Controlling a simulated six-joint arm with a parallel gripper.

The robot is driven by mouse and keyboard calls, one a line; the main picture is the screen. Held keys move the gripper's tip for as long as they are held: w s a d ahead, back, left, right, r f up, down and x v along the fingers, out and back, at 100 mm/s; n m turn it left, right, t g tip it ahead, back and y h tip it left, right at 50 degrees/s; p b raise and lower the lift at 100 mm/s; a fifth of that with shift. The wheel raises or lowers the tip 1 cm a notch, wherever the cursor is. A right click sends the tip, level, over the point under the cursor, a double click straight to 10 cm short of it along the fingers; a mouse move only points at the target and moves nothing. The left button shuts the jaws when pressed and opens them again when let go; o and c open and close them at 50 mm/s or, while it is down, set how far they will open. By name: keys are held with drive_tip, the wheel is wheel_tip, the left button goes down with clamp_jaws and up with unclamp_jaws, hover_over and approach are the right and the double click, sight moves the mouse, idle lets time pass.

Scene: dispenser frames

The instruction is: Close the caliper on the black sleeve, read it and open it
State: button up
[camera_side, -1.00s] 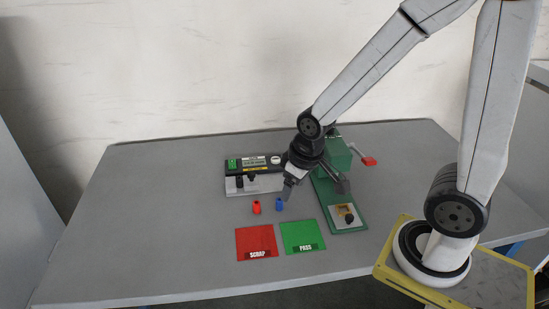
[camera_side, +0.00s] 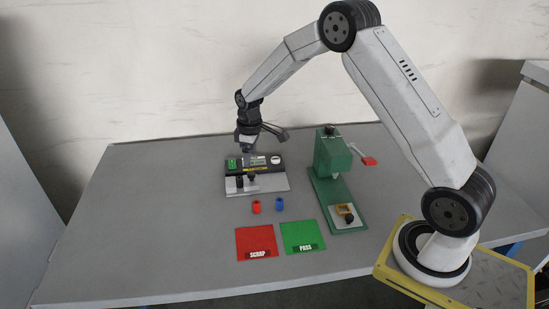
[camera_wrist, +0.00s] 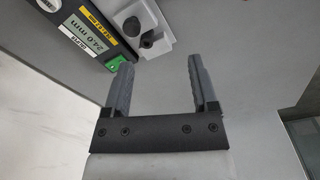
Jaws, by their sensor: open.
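The caliper (camera_side: 272,187) is a black unit with a grey front bed at the back of the table. Its green button (camera_side: 232,163) is at the left end and also shows in the wrist view (camera_wrist: 116,62). The wrist view shows its display (camera_wrist: 84,32), which seems to read 24.0 mm. Two small black parts stand close together on the bed; I cannot tell for certain which is the black sleeve or whether the jaws touch it. My gripper (camera_side: 264,141) is open and empty, above and behind the caliper. In the wrist view its fingers (camera_wrist: 161,63) are apart, near the green button.
A red sleeve (camera_side: 256,207) and a blue sleeve (camera_side: 280,204) stand in front of the caliper. A red SCRAP mat (camera_side: 255,240) and green PASS mat (camera_side: 302,233) lie nearer. A green press (camera_side: 331,155) with a red-ended lever stands right. The table's left side is clear.

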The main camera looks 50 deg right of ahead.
sight(251, 173)
drive_tip(key=shift+n+g, duration=0.3)
drive_tip(key=shift+n, duration=0.4)
drive_tip(key=w+d+f, duration=0.3)
drive_tip(key=f, duration=0.1)
drive_tip(key=shift+w+d, duration=0.25)
drive_tip(key=shift+d, duration=0.15)
drive_tip(key=shift+f, duration=3.85)
clamp_jaws()
